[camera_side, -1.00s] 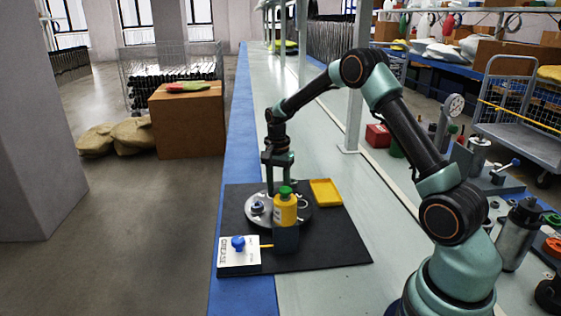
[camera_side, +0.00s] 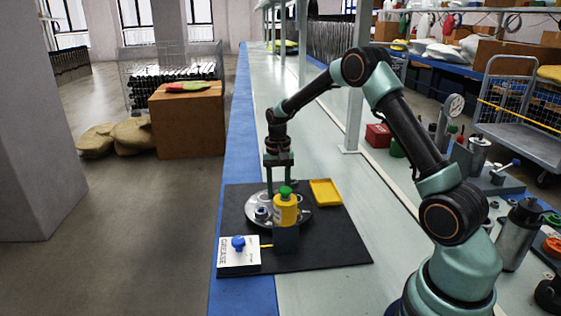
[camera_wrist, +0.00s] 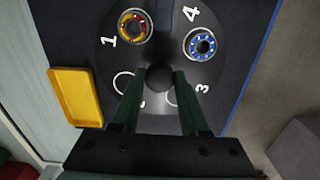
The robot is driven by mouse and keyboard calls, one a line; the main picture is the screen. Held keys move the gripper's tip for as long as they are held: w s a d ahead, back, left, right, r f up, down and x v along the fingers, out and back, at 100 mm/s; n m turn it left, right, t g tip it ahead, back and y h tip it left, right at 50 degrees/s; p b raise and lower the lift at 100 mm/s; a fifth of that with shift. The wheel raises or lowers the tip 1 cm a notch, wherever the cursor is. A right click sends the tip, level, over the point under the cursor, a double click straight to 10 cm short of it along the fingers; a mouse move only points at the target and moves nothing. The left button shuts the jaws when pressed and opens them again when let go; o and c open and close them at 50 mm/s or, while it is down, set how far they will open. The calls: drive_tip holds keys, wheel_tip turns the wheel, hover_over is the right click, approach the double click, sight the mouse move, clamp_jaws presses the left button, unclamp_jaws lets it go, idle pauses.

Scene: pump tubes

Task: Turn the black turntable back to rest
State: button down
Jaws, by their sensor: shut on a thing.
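The turntable (camera_wrist: 165,30) is a round dark disc in the wrist view, with white numbers 1, 4 and 3 readable and a fourth mostly hidden by a finger. In the side view it looks greyer (camera_side: 254,196). A dark round knob (camera_wrist: 159,79) stands at its centre. My gripper (camera_wrist: 159,74) is shut on this knob, one finger on each side. In the side view my gripper (camera_side: 281,184) reaches straight down to the disc; its tips are hidden behind the yellow bottle. A ring with red and yellow parts (camera_wrist: 135,27) sits by 1, a blue ring (camera_wrist: 200,45) by 4.
A yellow bottle with a green cap (camera_side: 285,209) stands close in front of the disc. A white GREASE box with a blue knob (camera_side: 239,257) is at front left. A yellow tray (camera_side: 325,192) lies right of the disc. The black mat (camera_side: 330,250) is bare at front right.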

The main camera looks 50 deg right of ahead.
drive_tip(key=shift+w+a+n, duration=0.15)
drive_tip(key=shift+n, duration=0.95)
drive_tip(key=shift+c, duration=2.1)
unclamp_jaws()
drive_tip(key=shift+r, duration=0.1)
drive_tip(key=shift+r, duration=0.25)
wheel_tip(320, 180, up, 11)
drive_tip(key=shift+r, duration=0.2)
